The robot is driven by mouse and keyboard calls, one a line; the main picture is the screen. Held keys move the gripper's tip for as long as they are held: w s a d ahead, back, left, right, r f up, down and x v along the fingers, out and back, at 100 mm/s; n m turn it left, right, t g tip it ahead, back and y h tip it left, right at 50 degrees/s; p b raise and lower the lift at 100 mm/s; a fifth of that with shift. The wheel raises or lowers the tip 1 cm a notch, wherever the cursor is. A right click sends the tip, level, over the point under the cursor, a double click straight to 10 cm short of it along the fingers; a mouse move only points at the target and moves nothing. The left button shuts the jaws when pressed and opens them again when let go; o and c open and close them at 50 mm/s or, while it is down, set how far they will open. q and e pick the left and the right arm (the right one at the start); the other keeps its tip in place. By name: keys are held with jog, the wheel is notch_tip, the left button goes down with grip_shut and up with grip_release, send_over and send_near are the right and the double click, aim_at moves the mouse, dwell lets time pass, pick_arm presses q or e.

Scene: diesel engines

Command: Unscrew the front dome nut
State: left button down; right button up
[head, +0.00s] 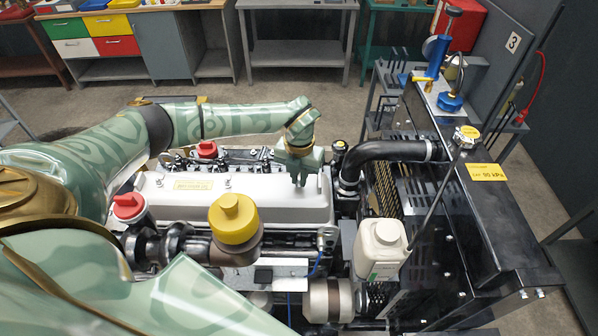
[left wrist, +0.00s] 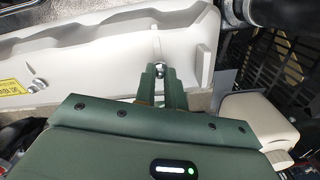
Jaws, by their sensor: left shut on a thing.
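The white valve cover (head: 265,206) lies along the top of the engine, and it also fills the upper left of the left wrist view (left wrist: 100,62). My left gripper (head: 299,180) points down at the cover's right end. In the left wrist view its two fingers (left wrist: 161,76) are shut on the shiny front dome nut (left wrist: 160,70), which shows between the tips. I cannot tell whether the nut sits down on the cover. In the head view the gripper hides this nut. Another dome nut (left wrist: 36,85) sits on the cover near the yellow label. My right gripper is out of view.
A black hose (head: 390,151) and radiator stand right of the gripper. A white capped bottle (head: 382,246) and a yellow-capped filler (head: 234,219) stand in front. A red cap (head: 128,205) is at left. Benches line the back wall, with open floor before them.

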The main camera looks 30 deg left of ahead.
pick_arm(q)
jog(key=shift+r+n, duration=0.1)
jog(key=shift+n, duration=1.1)
jog(key=shift+r+p, duration=2.85)
jog(key=shift+r, duration=0.15)
jog(key=shift+f, duration=0.15)
